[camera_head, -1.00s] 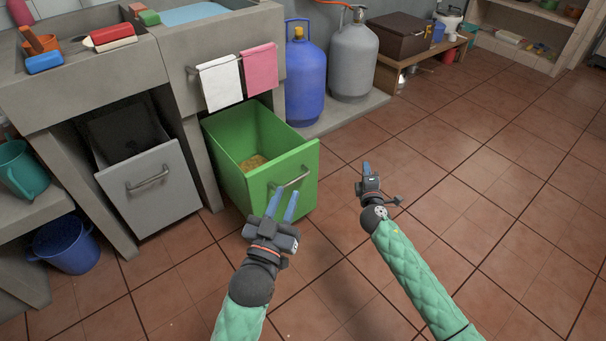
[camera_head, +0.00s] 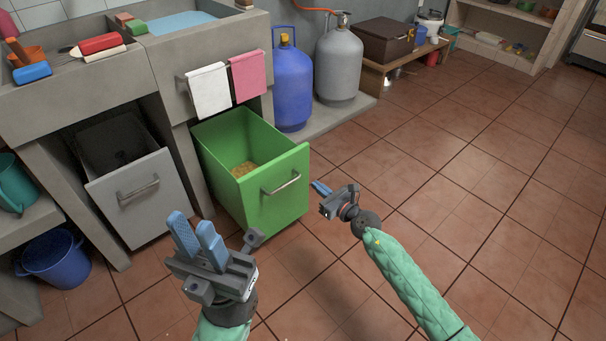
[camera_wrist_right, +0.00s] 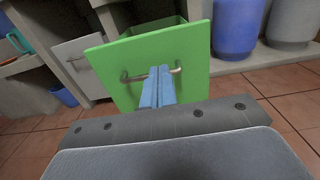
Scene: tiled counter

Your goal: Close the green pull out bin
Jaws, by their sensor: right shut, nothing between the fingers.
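The green pull-out bin (camera_head: 272,200) stands pulled out from under the counter, with yellowish scraps in its bottom. Its front panel carries a metal handle (camera_head: 282,183). My right gripper (camera_head: 318,187) is shut and empty, just right of the front panel and apart from the handle in the head view. In the right wrist view its blue fingers (camera_wrist_right: 158,80) point at the green front (camera_wrist_right: 190,50) and overlap the handle (camera_wrist_right: 128,77); contact cannot be told. My left gripper (camera_head: 190,222) is slightly open and empty, in front and left of the bin, touching nothing visible.
A grey pull-out bin (camera_head: 135,195) tilts open to the left. Blue (camera_head: 293,90) and grey (camera_head: 339,65) gas cylinders stand behind the green bin. White (camera_head: 208,90) and pink (camera_head: 247,75) towels hang above it. A blue bucket (camera_head: 52,258) is at left. The tiled floor at right is free.

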